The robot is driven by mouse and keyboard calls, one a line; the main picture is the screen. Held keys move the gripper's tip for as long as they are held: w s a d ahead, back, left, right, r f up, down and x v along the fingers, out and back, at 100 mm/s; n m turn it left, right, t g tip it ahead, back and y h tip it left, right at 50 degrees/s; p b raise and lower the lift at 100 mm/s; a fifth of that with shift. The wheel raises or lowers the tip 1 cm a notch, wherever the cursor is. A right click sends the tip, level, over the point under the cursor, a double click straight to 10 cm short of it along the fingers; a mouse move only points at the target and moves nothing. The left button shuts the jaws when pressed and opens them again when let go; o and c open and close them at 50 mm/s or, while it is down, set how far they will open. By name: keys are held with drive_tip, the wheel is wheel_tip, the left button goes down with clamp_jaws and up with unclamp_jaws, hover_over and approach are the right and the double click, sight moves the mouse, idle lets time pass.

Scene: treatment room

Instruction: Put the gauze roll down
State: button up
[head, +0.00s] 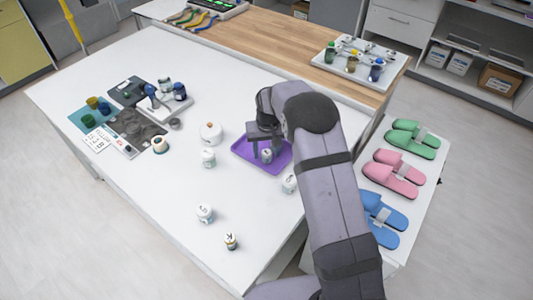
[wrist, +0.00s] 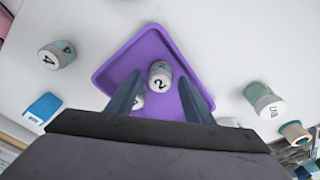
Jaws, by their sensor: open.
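A small pale cylinder marked "2" (wrist: 160,74), which looks like the gauze roll, rests in the purple tray (wrist: 117,66). It also shows in the tray in the head view (head: 267,157). My gripper (wrist: 160,90) is open above the tray (head: 279,168), with one finger on each side of the cylinder and visible space between them. A second pale item (wrist: 138,101) in the tray is partly hidden by the left finger. In the head view my gripper (head: 263,144) points down over the tray, and my arm hides part of it.
Similar labelled cylinders stand outside the tray, one on the left (wrist: 58,55) and one on the right (wrist: 265,100) in the wrist view.

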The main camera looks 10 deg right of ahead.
wheel_tip(320, 180, up, 10)
drive_tip(key=s+b, duration=0.1)
drive_tip(key=b, duration=0.1)
drive_tip(key=shift+s+r, duration=0.25)
drive_tip(key=shift+s, duration=0.1)
drive_tip(key=s+d+f+g, duration=0.1)
drive_tip(key=s+d, duration=0.1)
drive_tip(key=s, duration=1.3)
drive_tip(key=s+d+f, duration=0.2)
drive_tip(key=s+d, duration=0.1)
drive_tip(key=s, duration=1.3)
drive_tip(key=shift+g, duration=0.4)
drive_tip(key=shift+d, duration=0.1)
idle(3.4)
